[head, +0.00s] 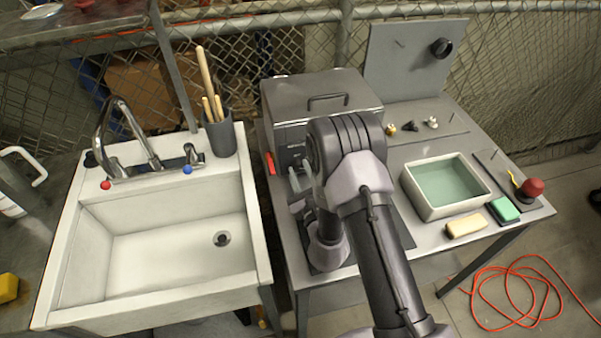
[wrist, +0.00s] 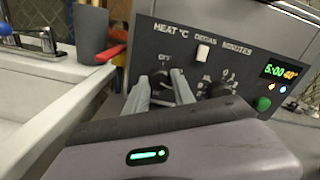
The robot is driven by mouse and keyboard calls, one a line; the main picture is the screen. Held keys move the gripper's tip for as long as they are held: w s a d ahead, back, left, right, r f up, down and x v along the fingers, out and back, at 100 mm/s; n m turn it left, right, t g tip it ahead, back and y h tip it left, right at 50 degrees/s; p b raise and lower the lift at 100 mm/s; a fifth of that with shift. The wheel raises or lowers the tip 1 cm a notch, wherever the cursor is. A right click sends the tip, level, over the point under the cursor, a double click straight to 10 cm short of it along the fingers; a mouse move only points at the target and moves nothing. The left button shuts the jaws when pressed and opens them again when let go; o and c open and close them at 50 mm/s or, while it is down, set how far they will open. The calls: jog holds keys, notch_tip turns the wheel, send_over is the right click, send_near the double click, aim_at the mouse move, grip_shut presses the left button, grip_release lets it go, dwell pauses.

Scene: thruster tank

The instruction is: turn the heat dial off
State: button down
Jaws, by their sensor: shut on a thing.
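The heat dial (wrist: 160,78) is a dark knob under the "HEAT °C" label on the grey front panel (wrist: 215,62) of the metal tank (head: 320,95). An "OFF" mark shows just above the dial. My gripper (wrist: 163,84) has its two grey fingers on either side of the dial and is shut on it. The fingers and wrist hide much of the dial, and I cannot tell where its pointer stands. In the head view my gripper (head: 298,176) is at the tank's front, and my arm hides most of the panel.
Right of the heat dial are a white degas switch (wrist: 203,52), the minutes dial (wrist: 220,88), a lit display (wrist: 280,71) and a green button (wrist: 263,103). A white sink (head: 165,240) stands left. A green-bottomed tray (head: 446,187) sits right of my arm.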

jog(key=n+b, duration=0.2)
jog(key=n, duration=0.3)
jog(key=shift+n, duration=0.3)
jog(key=n+b, duration=0.2)
jog(key=n, duration=0.3)
jog(key=shift+a+b, duration=0.1)
jog(key=shift+b, duration=0.3)
jog(key=n+b, duration=0.3)
jog(key=n, duration=0.2)
jog(key=shift+n, duration=0.3)
jog(key=n+b, duration=0.3)
jog(key=n, duration=0.2)
jog(key=shift+h, duration=0.3)
jog(key=shift+r, duration=0.1)
jog(key=c, duration=1.1)
grip_release()
jog(key=shift+o, duration=0.2)
jog(key=shift+f, duration=0.2)
